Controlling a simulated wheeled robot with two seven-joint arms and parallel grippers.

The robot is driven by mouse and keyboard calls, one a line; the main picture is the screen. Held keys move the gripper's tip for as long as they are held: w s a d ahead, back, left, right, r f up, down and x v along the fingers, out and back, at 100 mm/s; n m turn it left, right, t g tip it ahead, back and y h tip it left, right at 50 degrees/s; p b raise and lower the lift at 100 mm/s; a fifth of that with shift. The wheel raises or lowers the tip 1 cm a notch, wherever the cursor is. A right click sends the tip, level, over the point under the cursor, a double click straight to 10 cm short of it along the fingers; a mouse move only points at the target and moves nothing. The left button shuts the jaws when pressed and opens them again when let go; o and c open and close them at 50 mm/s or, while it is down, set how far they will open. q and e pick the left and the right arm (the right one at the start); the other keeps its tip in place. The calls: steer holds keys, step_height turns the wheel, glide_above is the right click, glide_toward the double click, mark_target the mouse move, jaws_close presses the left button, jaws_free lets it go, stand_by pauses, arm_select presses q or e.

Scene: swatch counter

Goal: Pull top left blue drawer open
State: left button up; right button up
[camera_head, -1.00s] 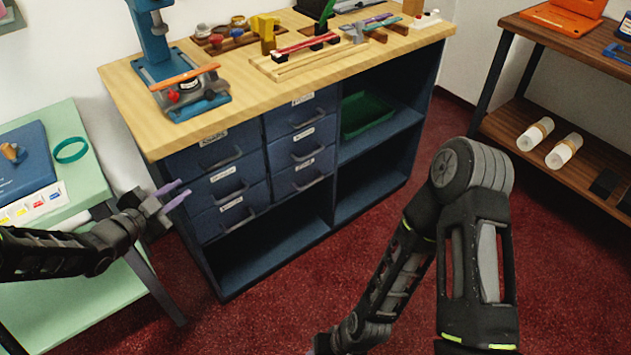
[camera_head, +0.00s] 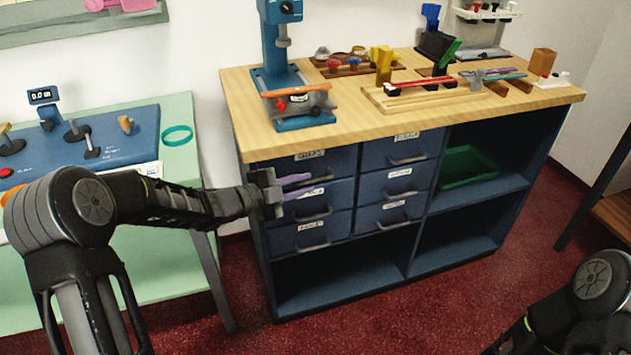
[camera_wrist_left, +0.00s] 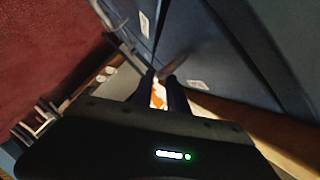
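The top left blue drawer (camera_head: 339,160) is closed in the blue cabinet under the wooden worktop, with a white label above its handle. My left gripper (camera_head: 311,184) is at the left part of this drawer's front, its two purple fingers apart, one above the other. In the left wrist view the fingers (camera_wrist_left: 161,80) are open, and a grey handle bar (camera_wrist_left: 177,64) shows close to their tips. I cannot tell whether the bar lies between them or touches them. The fingers hide part of the drawer front. My right gripper is out of view.
Other closed drawers (camera_head: 396,183) sit below and to the right. Open shelves with a green tray (camera_head: 468,166) are further right. A blue press (camera_head: 283,60) and tools stand on the worktop (camera_head: 350,118). A mint green table (camera_head: 181,160) stands close at left.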

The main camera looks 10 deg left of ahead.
mark_target(309, 182)
arm_select(q)
steer(key=x, duration=0.4)
steer(key=shift+w, duration=0.1)
steer(key=shift+c, duration=0.6)
jaws_close()
stand_by(0.8)
